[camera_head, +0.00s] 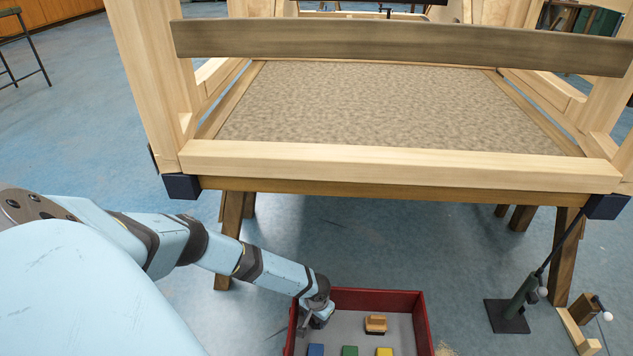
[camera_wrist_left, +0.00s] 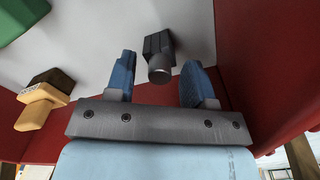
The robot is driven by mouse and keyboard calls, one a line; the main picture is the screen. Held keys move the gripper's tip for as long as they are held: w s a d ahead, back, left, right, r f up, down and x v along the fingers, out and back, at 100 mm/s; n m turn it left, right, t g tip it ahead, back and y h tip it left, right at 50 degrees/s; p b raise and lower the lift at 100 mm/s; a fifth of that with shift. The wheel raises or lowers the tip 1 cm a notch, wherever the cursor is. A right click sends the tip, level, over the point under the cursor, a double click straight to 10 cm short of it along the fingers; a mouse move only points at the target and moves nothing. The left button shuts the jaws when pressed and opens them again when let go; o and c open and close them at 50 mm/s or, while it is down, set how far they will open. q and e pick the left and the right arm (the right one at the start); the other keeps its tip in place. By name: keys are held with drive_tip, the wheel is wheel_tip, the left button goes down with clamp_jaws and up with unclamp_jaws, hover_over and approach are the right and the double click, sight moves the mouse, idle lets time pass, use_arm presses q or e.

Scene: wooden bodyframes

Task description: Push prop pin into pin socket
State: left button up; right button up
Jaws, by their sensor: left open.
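My left gripper (camera_head: 310,324) reaches into the left side of a red-walled tray (camera_head: 424,325). In the left wrist view my gripper (camera_wrist_left: 158,64) is open, its two blue fingers apart on either side of a dark grey piece (camera_wrist_left: 157,52) with a round end. The piece lies on the tray's pale floor; I cannot tell if it is the prop pin. A dark upright prop stand (camera_head: 520,298) with a square base stands on the floor at right, with a slanted rod and a small pale knob (camera_head: 542,292). I cannot make out the pin socket. My right gripper is out of view.
The tray also holds a wood-topped brush-like piece (camera_head: 376,323) and blue (camera_head: 316,350), green (camera_head: 350,351) and yellow (camera_head: 384,351) blocks. A wooden bodyframe (camera_head: 390,165) on trestle legs stands beyond. A small wooden piece (camera_head: 584,310) lies at right.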

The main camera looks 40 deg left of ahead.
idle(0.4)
use_arm(q)
clamp_jaws()
idle(0.4)
